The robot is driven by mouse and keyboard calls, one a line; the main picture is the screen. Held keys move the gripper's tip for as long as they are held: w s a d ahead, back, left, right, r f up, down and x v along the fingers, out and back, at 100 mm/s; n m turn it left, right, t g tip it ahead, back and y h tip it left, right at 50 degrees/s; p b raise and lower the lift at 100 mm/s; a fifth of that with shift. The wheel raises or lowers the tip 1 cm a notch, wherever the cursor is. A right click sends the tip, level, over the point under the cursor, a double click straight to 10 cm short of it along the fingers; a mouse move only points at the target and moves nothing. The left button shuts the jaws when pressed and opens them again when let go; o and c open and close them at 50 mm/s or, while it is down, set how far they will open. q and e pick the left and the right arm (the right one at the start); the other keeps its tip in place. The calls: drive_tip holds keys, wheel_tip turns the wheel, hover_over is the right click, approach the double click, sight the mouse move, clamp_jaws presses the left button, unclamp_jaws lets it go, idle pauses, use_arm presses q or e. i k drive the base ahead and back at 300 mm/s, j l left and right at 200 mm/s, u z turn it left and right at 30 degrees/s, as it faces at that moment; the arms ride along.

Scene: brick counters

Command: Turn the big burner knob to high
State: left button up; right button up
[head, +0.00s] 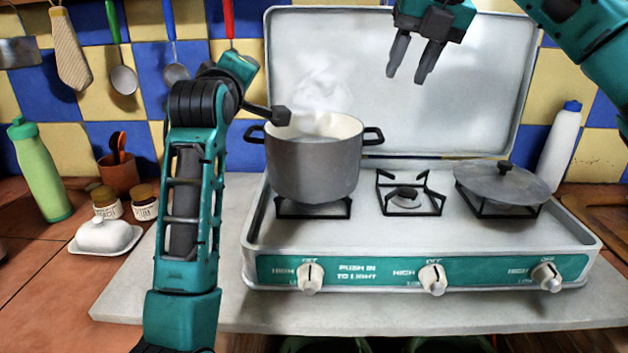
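The white stove (400,225) has three white knobs on its teal front panel: a left knob (310,278), a middle knob (433,279) and a right knob (547,276). Each has OFF above it and HIGH to its left; all appear to point roughly up. No label singles out the big burner. My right gripper (406,76) hangs high in front of the raised lid, fingers down, apart and empty. My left gripper (280,115) is at the pot's upper left, far above the knobs; its fingers are mostly hidden behind its wrist, so its opening is unclear.
A steaming grey pot (312,172) stands on the left burner. A butter dish (106,236), jars and a green bottle (40,172) stand left. The space before the knobs is clear.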

sight(313, 272)
drive_tip(key=k+l, duration=0.3)
drive_tip(key=k, duration=0.15)
drive_tip(key=k+l, duration=0.65)
drive_tip(key=k, duration=0.25)
